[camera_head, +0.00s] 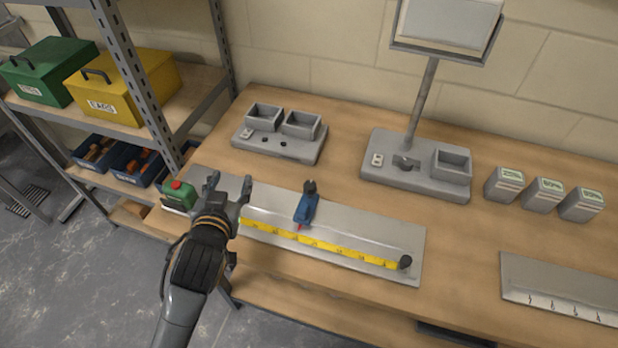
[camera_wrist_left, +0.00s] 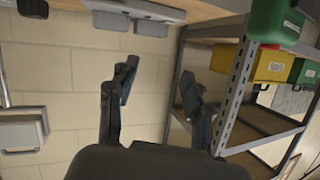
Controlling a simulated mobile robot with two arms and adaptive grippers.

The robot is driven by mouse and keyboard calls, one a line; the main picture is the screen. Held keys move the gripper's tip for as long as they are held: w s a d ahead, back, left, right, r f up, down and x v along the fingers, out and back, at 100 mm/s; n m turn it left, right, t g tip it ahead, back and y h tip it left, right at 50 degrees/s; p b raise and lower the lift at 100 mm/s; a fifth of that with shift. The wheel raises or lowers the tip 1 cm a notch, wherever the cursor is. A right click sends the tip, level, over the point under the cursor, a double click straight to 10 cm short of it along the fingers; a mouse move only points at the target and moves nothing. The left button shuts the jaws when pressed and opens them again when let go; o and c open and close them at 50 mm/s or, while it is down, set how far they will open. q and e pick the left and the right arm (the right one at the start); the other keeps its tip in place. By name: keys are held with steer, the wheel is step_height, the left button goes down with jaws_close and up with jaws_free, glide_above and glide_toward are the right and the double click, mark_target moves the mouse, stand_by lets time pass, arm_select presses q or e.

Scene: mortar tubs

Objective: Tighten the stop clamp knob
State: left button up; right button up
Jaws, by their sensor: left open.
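The blue stop clamp (camera_head: 306,208) sits on the grey ruled plate (camera_head: 362,235), just behind the yellow scale (camera_head: 310,241). Its black knob (camera_head: 309,187) stands at the clamp's back end, with a small red pointer at the front. My left gripper (camera_head: 229,183) is open and empty over the left part of the plate, left of the clamp and apart from it. In the left wrist view its two fingers (camera_wrist_left: 157,88) are spread with only wall between them. I cannot tell how tight the knob is. My right gripper is in neither view.
A green block with a red button (camera_head: 178,194) is left of my gripper. A two-bin unit (camera_head: 280,143) and a post stand (camera_head: 412,170) are behind. Shelving (camera_head: 125,75) rises at left.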

arm_select(q)
steer(key=w+d+r+m+t+h, duration=0.35)
steer(key=d+r, duration=0.25)
steer(key=r, duration=0.3)
steer(key=w+d+r+m+t+h, duration=0.2)
steer(key=d+r+m+t+h, duration=0.25)
steer(key=r, duration=0.55)
steer(key=s+d+r+m+g+h, duration=0.3)
steer(key=d+m+g+h, duration=0.4)
steer(key=d+m+g, duration=0.15)
steer(key=s+d+r+m+g+h, duration=0.4)
steer(key=d+m+g+h, duration=0.3)
steer(key=d+m+h, duration=0.15)
steer(key=s+d+f+m+g+y, duration=0.45)
steer(key=d+m+g, duration=0.2)
steer(key=g, duration=0.25)
steer(key=t+y, duration=0.3)
steer(key=y, duration=1.6)
glide_toward(309, 184)
steer(key=shift+n+h, duration=0.25)
steer(key=shift+h, duration=0.05)
steer(key=f+p, duration=0.1)
steer(key=f, duration=0.2)
steer(key=f+p, duration=0.3)
steer(key=f, duration=0.2)
steer(key=shift+w+f, duration=0.25)
steer(key=shift+f, duration=0.1)
